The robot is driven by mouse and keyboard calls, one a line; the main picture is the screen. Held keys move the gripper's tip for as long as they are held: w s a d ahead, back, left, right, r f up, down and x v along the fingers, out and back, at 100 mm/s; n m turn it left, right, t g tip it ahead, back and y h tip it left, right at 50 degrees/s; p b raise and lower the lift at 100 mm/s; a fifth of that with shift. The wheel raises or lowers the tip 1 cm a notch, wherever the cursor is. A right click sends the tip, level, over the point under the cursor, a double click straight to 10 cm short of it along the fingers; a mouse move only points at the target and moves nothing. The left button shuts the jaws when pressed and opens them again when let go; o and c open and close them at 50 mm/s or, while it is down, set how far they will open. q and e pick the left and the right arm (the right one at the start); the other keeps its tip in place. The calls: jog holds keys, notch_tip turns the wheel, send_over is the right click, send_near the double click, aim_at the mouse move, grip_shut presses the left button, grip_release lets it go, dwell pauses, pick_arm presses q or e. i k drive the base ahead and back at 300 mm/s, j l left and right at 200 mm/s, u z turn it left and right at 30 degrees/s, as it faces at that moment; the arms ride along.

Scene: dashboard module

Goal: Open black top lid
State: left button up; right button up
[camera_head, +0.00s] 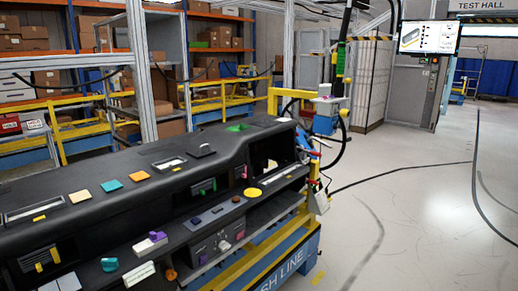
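A long black dashboard module (108,168) stretches from the lower left to the middle of the view. On its top surface a small black piece (201,151) stands slightly raised; I cannot tell for sure whether it is the black top lid or whether it is open. Beside it is a pale slotted opening (169,163). A green piece (237,127) lies farther back on the top. Neither of my grippers is in view.
Colored tabs, including an orange one (139,176), dot the dashboard top. The dashboard rests on a yellow and blue stand (290,262). Shelves with boxes (200,67) stand behind. The grey floor (410,220) at the right is open, with dark lines across it.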

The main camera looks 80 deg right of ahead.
aim_at(201, 148)
jog(key=z, duration=2.2)
jog(key=i+l, duration=0.15)
jog(key=l, duration=0.1)
